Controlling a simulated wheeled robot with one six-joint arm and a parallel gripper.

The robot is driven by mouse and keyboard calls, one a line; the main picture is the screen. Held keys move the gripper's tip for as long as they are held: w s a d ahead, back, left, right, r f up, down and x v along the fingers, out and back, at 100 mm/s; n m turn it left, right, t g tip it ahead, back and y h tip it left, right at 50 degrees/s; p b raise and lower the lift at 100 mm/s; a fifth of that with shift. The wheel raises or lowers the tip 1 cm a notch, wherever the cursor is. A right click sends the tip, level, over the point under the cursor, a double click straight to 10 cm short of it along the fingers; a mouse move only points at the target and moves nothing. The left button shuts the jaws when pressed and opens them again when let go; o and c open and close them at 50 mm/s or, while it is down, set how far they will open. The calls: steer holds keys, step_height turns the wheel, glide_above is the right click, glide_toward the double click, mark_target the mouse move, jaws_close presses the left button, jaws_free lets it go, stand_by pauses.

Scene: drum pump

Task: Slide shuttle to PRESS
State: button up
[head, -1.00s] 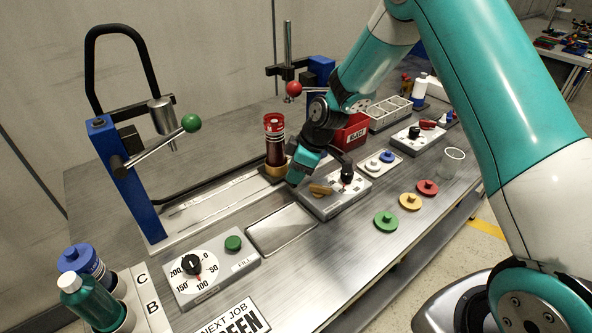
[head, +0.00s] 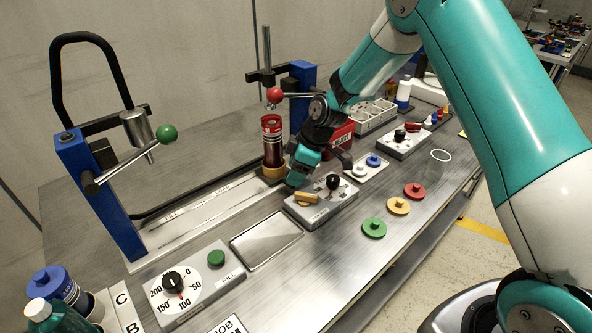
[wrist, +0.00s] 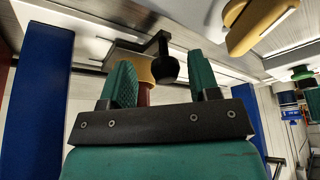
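The shuttle, with a yellow cup (head: 274,173), stands on the rail at the back of the bench and carries a dark red bottle (head: 272,142). The right-hand blue post (head: 303,88), with a red-ball lever, rises behind it, to its right. My gripper (head: 297,179) is low beside the shuttle, on the bench's front side. In the wrist view, my green fingers (wrist: 163,84) are apart. A black knob (wrist: 164,65) on a bracket shows between them, with gaps on both sides. The shuttle's yellow cup (wrist: 139,68) is behind. Whether a finger touches the knob is unclear.
A grey box (head: 322,203) with a yellow lever and black knob sits close in front of my gripper. A red bin (head: 338,141) stands to the right, partly hidden by my arm. A shallow metal tray (head: 265,240) and a dial box (head: 190,287) are at left.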

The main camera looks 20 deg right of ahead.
steer(key=shift+r, duration=0.1)
steer(key=b+v, duration=0.2)
steer(key=v, duration=1.5)
steer(key=shift+d, duration=0.15)
steer(key=s+a+r+m+g, duration=0.15)
steer(key=s+a, duration=0.25)
steer(key=s, duration=0.4)
steer(key=s+a+r+m+t, duration=0.1)
steer(key=s+a+r+m, duration=0.2)
steer(key=s, duration=0.4)
steer(key=s+a+f+m+g, duration=0.1)
steer(key=s+a+m, duration=0.1)
steer(key=s, duration=1.3)
steer(key=shift+a, duration=0.7)
steer(key=shift+s+f, duration=0.1)
